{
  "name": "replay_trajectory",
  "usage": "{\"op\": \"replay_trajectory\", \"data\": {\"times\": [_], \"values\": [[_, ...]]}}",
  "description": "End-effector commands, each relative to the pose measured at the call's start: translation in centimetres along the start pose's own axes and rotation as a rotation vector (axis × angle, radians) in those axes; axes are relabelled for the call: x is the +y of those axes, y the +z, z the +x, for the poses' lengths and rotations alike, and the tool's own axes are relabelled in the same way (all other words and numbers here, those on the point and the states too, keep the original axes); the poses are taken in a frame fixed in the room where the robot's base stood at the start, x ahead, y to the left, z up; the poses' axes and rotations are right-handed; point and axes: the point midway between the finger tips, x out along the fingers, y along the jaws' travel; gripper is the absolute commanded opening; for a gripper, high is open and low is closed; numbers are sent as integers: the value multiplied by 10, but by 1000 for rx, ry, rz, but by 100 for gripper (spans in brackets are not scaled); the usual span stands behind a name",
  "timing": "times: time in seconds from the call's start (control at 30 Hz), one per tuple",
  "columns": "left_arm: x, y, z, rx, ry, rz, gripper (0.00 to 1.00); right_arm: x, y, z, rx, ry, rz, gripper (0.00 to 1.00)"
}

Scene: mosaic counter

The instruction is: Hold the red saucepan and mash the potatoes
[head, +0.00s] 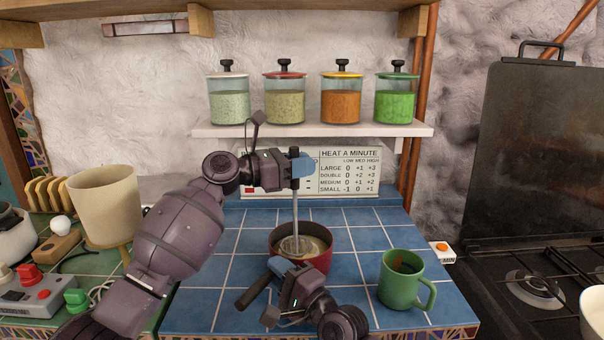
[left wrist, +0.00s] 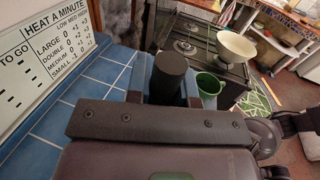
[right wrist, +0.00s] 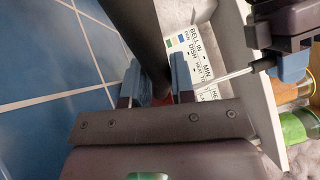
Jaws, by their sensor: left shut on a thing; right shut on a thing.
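The red saucepan (head: 316,262) stands on the blue tiled counter (head: 230,255), with pale mash or potatoes inside. My left gripper (head: 300,167) is shut on the dark handle of the masher (head: 295,212) and holds it upright above the pan. The masher's head is down inside the pan; how deep it presses is hard to tell. The handle (left wrist: 170,75) fills the jaws in the left wrist view. My right gripper (head: 277,272) is shut on the pan's dark handle (head: 254,290), also between the blue fingertips in the right wrist view (right wrist: 140,45).
A green mug (head: 402,280) stands right of the pan. The stove (head: 530,285) is further right. A shelf (head: 310,130) with several jars is above, and a heating chart (head: 350,172) behind. A beige container (head: 103,205) and a switch box (head: 30,292) are at left.

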Motion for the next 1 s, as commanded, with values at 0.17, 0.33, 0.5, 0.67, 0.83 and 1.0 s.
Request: {"op": "replay_trajectory", "data": {"times": [0.17, 0.33, 0.5, 0.67, 0.83, 1.0], "values": [[0, 4, 0, -1, 0, 1, 0, -4, 0, 1, 0, -6, -5, 0], [0, 4, 0, -1, 0, 1, 0, -4, 0, 1, 0, -6, -5, 0], [-3, 4, 4, -2, -1, 0, 0, -4, 0, 1, 0, -6, -5, 0], [-8, 4, 12, -2, -1, -1, 0, -4, 0, 1, -1, -6, -5, 0], [-12, 4, 19, -1, -1, 1, 0, -4, 0, 1, 0, -6, -5, 0], [-12, 4, 19, -1, 0, 1, 0, -4, 0, 1, 0, -6, -5, 0]]}}
